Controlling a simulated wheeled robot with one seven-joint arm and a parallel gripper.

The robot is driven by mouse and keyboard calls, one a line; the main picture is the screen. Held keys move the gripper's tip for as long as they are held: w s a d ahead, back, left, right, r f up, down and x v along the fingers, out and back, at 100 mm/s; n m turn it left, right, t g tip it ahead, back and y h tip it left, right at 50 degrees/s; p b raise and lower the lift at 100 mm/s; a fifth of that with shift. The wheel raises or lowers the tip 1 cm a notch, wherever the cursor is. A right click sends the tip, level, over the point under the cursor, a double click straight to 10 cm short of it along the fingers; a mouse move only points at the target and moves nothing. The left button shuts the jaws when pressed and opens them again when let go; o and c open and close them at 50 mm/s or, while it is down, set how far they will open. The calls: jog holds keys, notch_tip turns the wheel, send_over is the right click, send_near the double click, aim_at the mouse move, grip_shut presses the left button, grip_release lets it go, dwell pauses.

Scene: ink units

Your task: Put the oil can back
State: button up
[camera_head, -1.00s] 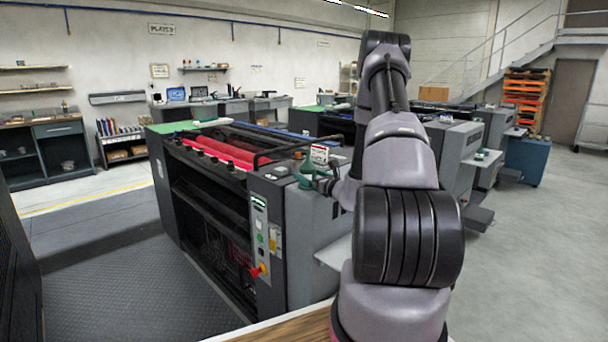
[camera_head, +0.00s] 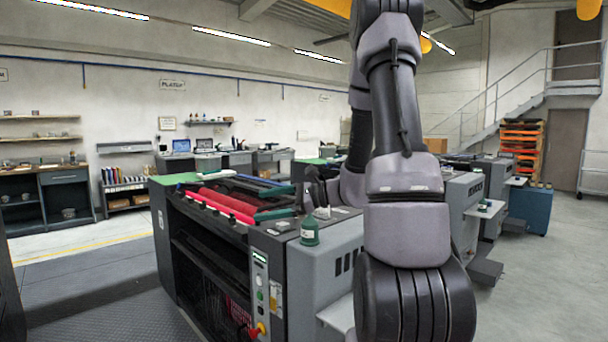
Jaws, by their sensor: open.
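The oil can (camera_head: 310,234) is a small green can with a pale label. It stands upright on the grey top at the near end of the printing press, close to the edge. My gripper (camera_head: 311,202) is a small dark shape just above and behind the can, partly hidden by my arm. It is open and looks empty. The can shows apart from the fingers, though the exact gap is hard to judge.
The press (camera_head: 225,235) has red rollers (camera_head: 228,203) along its top and a control panel (camera_head: 262,295) on its near end. More presses stand behind my arm at right. A wall shelf (camera_head: 208,123) holds small bottles. The floor (camera_head: 540,280) at right is clear.

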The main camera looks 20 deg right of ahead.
jog(key=s+a+r+n+g+h, duration=0.2)
jog(key=s+n+g, duration=0.1)
jog(key=s+n, duration=0.3)
jog(key=s+a+r+n+g+h, duration=0.2)
jog(key=s+a+n+h, duration=0.1)
jog(key=s, duration=0.4)
jog(key=s+d+r+n+t+h, duration=0.4)
jog(key=s+d+r+n+h, duration=0.1)
jog(key=s+d+r+h, duration=0.1)
jog(key=shift+s+d+r+n+t+h, duration=0.3)
jog(key=shift+r+h, duration=0.1)
jog(key=shift+r, duration=0.4)
